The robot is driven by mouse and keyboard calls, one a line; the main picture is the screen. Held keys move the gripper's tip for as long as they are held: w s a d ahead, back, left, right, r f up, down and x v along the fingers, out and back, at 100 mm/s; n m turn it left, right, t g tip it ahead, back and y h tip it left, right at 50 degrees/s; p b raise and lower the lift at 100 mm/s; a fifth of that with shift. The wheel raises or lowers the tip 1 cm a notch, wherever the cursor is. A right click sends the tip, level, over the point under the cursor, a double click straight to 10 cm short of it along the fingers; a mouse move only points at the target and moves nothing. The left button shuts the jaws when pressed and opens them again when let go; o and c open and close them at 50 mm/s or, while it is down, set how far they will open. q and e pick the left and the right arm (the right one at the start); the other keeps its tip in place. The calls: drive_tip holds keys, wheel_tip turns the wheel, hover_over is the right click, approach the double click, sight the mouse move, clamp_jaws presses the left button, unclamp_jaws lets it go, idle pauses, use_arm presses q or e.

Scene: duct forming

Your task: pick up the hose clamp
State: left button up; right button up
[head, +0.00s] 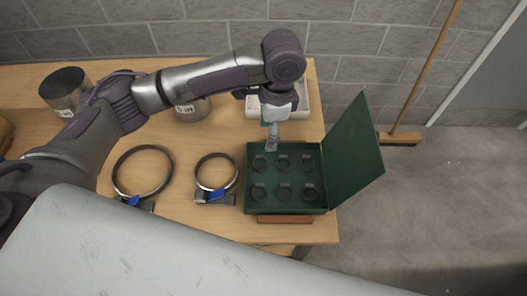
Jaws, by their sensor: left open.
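Two ring-shaped clamps lie on the wooden table: a larger ring (116,184) at left and a smaller ring (237,176) nearer the middle, each with a blue part at its front. An open green case (286,208) to their right holds several small dark rings in two rows. I cannot tell which of these is the hose clamp meant. My left gripper (271,147) is open, pointing down over the back left part of the case. Its gap is too small to see clearly, and it appears empty. My right gripper is out of view.
The case lid (354,153) stands raised on the right. Metal cylinders (62,98) and a pale tray-like object (304,101) stand toward the back of the table. A wooden strip (285,219) lies before the case. A broom (400,138) leans against the block wall.

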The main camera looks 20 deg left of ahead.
use_arm(q)
drive_tip(key=p, duration=0.1)
hover_over(260, 162)
drive_tip(key=f, duration=0.7)
drive_tip(key=shift+w+d, duration=0.15)
drive_tip(key=shift+d, duration=0.2)
drive_tip(key=shift+f, duration=0.45)
drive_tip(key=shift+a+f+p, duration=0.1)
drive_tip(key=shift+f+p, duration=0.3)
drive_tip(key=f+p, duration=0.1)
drive_tip(key=f, duration=0.3)
drive_tip(key=shift+a+f, duration=0.15)
drive_tip(key=shift+a, duration=0.05)
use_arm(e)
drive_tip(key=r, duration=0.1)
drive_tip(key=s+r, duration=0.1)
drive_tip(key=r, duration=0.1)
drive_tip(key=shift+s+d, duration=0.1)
use_arm(q)
drive_tip(key=shift+c, duration=0.2)
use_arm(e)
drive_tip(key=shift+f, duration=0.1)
use_arm(q)
drive_tip(key=c, duration=0.6)
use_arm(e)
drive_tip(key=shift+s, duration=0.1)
